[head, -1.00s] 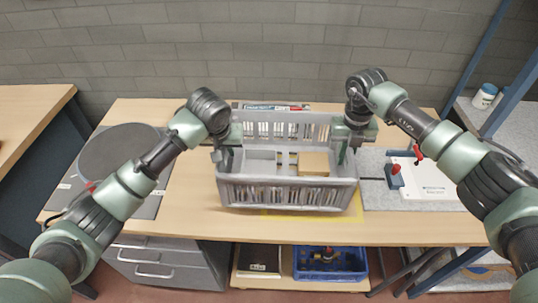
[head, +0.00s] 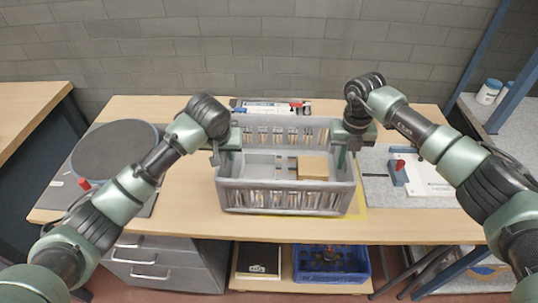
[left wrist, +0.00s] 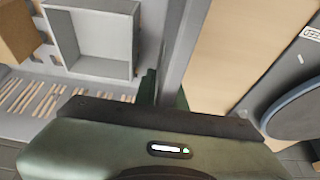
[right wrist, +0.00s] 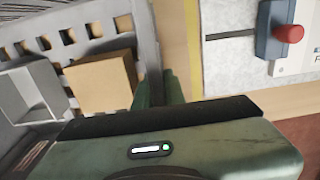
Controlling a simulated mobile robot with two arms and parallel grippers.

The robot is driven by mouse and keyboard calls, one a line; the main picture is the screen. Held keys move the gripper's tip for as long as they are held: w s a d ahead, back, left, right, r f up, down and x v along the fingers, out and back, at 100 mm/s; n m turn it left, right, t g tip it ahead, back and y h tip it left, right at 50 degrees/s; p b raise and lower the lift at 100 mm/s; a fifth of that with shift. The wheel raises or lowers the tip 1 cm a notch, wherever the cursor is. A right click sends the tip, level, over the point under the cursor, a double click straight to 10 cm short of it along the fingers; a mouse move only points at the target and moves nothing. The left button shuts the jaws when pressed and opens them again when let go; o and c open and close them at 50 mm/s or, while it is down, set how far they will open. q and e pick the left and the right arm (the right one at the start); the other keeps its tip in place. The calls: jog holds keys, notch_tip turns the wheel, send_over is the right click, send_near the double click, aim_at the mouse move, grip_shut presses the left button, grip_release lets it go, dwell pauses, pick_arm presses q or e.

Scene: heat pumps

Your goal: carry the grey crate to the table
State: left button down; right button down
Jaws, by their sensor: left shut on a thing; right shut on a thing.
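The grey crate (head: 290,197) is in the middle of the wooden table (head: 190,217), upright, with slotted walls. Whether its base touches the table top I cannot tell. Inside are a brown box (head: 313,168) and a grey open tray (head: 259,167); both show in the wrist views. My left gripper (head: 226,152) is shut on the crate's left end wall, and the left wrist view shows that wall (left wrist: 182,45) running into the jaws. My right gripper (head: 346,150) is shut on the right end wall, which also shows in the right wrist view (right wrist: 145,40). The fingertips are partly hidden.
A round dark grey disc (head: 113,152) lies on a mat at the table's left. A white board with a red-knobbed clamp (head: 398,173) is at the right. Pens and a card (head: 270,106) lie behind the crate. A blue bin (head: 330,264) sits on the shelf below.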

pick_arm(q)
jog(key=shift+f, duration=0.45)
pick_arm(e)
jog(key=shift+f, duration=0.4)
pick_arm(q)
jog(key=c, duration=1.8)
grip_release()
jog(key=shift+b, duration=0.3)
jog(key=shift+c, duration=0.2)
pick_arm(e)
jog(key=c, duration=1.8)
grip_release()
jog(key=shift+c, duration=0.2)
pick_arm(q)
jog(key=o, duration=0.4)
jog(key=shift+c, duration=0.2)
pick_arm(e)
jog(key=o, duration=0.4)
jog(key=shift+c, duration=0.2)
pick_arm(q)
jog(key=shift+s, duration=0.1)
pick_arm(e)
jog(key=shift+s, duration=0.1)
pick_arm(q)
jog(key=shift+r, duration=0.15)
